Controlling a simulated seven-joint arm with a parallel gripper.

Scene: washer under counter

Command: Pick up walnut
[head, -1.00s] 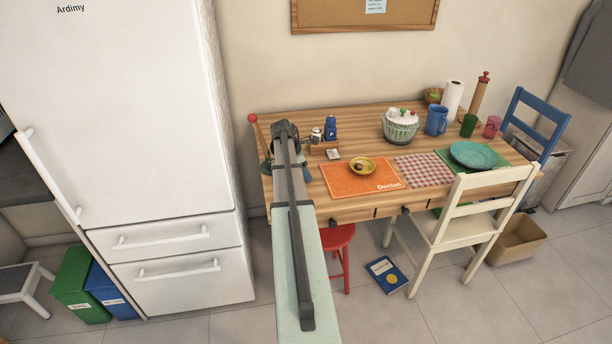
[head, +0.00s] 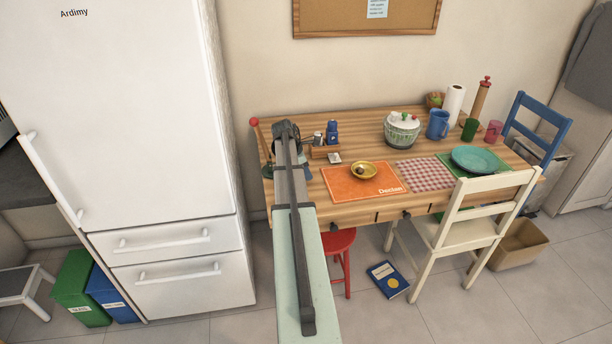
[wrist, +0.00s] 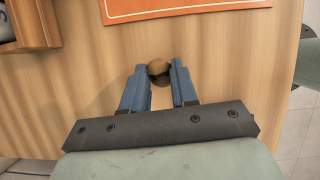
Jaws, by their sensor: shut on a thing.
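The walnut (wrist: 159,69) is a small round brown thing between my gripper's fingertips in the wrist view. My gripper (wrist: 159,74) has two blue fingers, shut on the walnut from its left and right sides. Below it in that view is the wooden tabletop (wrist: 225,60); I cannot tell whether the walnut touches the wood. In the head view my gripper (head: 307,174) is at the left part of the table, left of the orange placemat (head: 342,184), largely hidden by my arm. The walnut cannot be made out there.
A yellow bowl (head: 373,174) with a small brown thing in it sits on the orange placemat. A wooden caddy (head: 323,153) stands close behind my gripper. A green-and-white lidded bowl (head: 402,136) and blue mug (head: 438,125) stand farther back. A cream chair (head: 455,233) is in front.

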